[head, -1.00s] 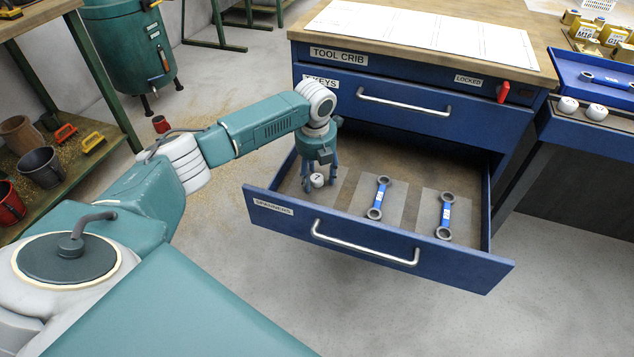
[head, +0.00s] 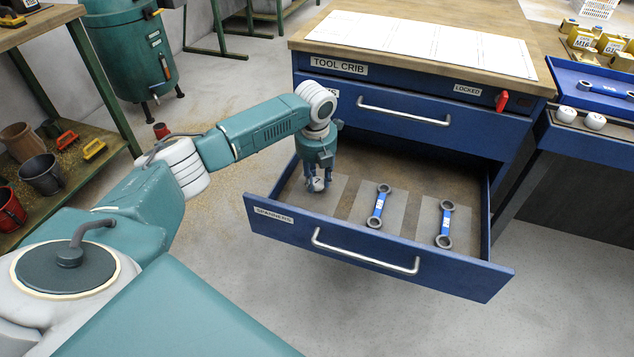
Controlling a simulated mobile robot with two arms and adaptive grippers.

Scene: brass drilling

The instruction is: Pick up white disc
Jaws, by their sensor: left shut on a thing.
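The white disc (head: 317,184) is a small white round thing with a dark mark, at the left end of the open spanner drawer (head: 368,251). My left gripper (head: 318,181) reaches down into the drawer from above and is shut on the white disc. The fingers hide part of it, and I cannot tell whether it touches the drawer floor. My right gripper is not in view.
Two blue spanners (head: 379,206) (head: 445,224) lie on grey mats in the drawer, right of my gripper. The drawer front and its side walls stand around it. The closed drawer (head: 400,100) and worktop (head: 440,35) are behind. Two white round things (head: 566,114) (head: 595,121) sit at the right.

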